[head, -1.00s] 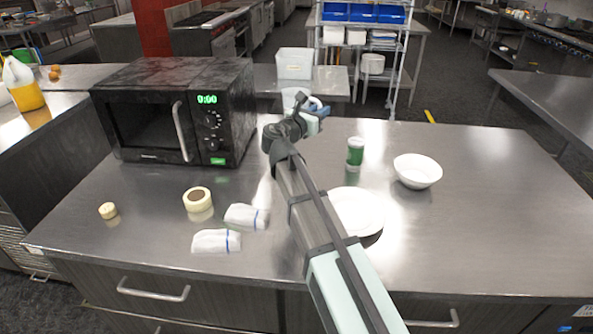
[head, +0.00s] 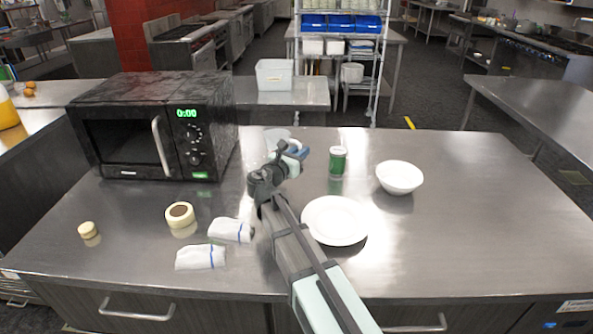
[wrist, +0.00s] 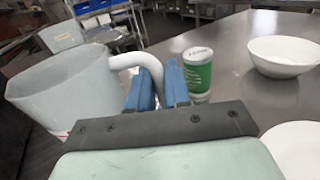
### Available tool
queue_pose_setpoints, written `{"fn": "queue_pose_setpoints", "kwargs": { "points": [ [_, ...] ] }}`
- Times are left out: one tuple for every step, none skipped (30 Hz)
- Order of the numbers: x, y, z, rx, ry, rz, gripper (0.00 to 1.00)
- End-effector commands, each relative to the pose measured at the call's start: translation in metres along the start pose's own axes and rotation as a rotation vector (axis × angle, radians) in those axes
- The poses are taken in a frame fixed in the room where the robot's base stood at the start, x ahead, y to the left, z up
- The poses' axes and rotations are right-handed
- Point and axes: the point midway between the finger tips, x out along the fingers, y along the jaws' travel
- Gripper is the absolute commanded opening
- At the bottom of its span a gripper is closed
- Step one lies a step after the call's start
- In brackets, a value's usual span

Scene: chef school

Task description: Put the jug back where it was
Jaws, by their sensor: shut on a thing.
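The jug (wrist: 62,92) is pale and translucent, with a white curved handle, at the left of the wrist view. In the head view the jug (head: 275,137) shows partly behind my gripper (head: 297,150), right of the microwave. My gripper, with blue fingers (wrist: 160,84) in the wrist view, is shut on the jug's handle. The jug looks roughly upright. Its base is hidden, so I cannot tell whether it touches the counter.
A black microwave (head: 110,140) stands left of my gripper. A green-and-white canister (head: 337,162), a white bowl (head: 399,178) and a white plate (head: 322,222) are to the right. Two folded cloths (head: 230,230) and a tape-like roll (head: 180,214) lie front left. The right counter is clear.

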Motion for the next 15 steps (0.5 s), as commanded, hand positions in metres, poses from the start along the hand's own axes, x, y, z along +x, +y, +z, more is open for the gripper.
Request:
{"fn": "queue_pose_setpoints", "kwargs": {
  "points": [
    [0.000, 0.000, -0.007, 0.000, 0.001, 0.000, 0.00],
    [0.000, 0.000, -0.011, -0.001, 0.001, 0.000, 0.00],
    [0.000, 0.000, -0.014, -0.001, 0.001, 0.000, 0.00],
    [0.000, 0.000, -0.017, -0.001, 0.000, 0.000, 0.00],
    [0.000, 0.000, -0.018, 0.000, 0.000, 0.000, 0.00],
    [0.000, 0.000, -0.020, 0.000, -0.001, 0.000, 0.00],
    [0.000, 0.000, -0.021, 0.001, -0.001, 0.000, 0.00],
    [0.000, 0.000, -0.022, 0.001, -0.001, 0.000, 0.00],
    [0.000, 0.000, -0.023, 0.001, -0.001, 0.000, 0.00],
    [0.000, 0.000, -0.024, 0.001, -0.001, 0.000, 0.00],
    [0.000, 0.000, -0.025, 0.001, -0.001, 0.000, 0.00],
    [0.000, 0.000, -0.028, 0.000, 0.000, 0.000, 0.00],
    [0.000, 0.000, -0.030, 0.000, 0.000, 0.000, 0.00],
    [0.000, 0.000, -0.033, -0.001, 0.000, 0.000, 0.00],
    [0.000, 0.000, -0.037, -0.001, 0.001, 0.000, 0.00]
  ]
}}
